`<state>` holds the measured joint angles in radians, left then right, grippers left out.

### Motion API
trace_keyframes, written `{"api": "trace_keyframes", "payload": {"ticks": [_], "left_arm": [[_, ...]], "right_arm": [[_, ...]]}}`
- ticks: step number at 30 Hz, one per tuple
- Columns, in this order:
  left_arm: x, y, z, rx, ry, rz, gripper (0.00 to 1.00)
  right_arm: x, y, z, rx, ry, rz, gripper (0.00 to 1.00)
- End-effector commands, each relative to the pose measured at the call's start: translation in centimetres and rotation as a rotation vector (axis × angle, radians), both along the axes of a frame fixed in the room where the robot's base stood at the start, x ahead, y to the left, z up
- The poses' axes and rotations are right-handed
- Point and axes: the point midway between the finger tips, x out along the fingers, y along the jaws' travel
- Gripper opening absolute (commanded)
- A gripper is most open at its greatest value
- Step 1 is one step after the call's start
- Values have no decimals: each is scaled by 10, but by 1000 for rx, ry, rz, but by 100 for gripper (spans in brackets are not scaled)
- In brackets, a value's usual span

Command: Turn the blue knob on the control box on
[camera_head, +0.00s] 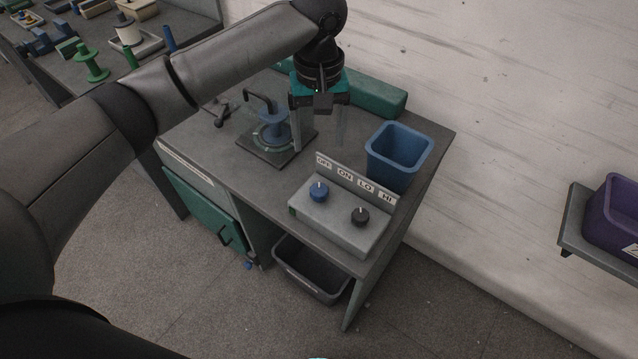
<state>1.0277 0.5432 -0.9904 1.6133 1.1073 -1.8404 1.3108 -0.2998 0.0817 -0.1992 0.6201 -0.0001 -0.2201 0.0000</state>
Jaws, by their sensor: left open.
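The control box (335,228) is a light grey box near the front right of the grey table. The blue knob (319,192) sits on its top, on the left, and a black knob (360,216) sits to the right. A small pale mark shows on the blue knob's top; I cannot tell exactly which label it points to. The label plate (355,180) behind the knobs reads OFF, ON, LO, HI. My left gripper (319,146) is open and empty, fingers pointing down, above the table and behind the control box, apart from the knob. My right gripper is not in view.
A blue bin (399,155) stands behind the box at the right. A winder with a blue spool (273,130) stands left of my gripper. A green block (378,95) lies at the back. A dark bin (310,270) is under the table. A purple bin (612,215) is far right.

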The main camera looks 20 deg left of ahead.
Motion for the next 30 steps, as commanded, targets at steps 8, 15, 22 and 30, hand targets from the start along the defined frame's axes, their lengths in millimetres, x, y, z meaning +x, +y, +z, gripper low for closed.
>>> {"api": "trace_keyframes", "payload": {"ticks": [8,15,22,30], "left_arm": [[-1,0,-52,2,3,0,78],[-1,0,-104,1,2,-2,78],[-1,0,-138,1,0,-3,78],[-1,-1,-148,0,-1,-4,78]], "right_arm": [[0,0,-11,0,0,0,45],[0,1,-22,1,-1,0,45],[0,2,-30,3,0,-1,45],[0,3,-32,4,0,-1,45]]}}
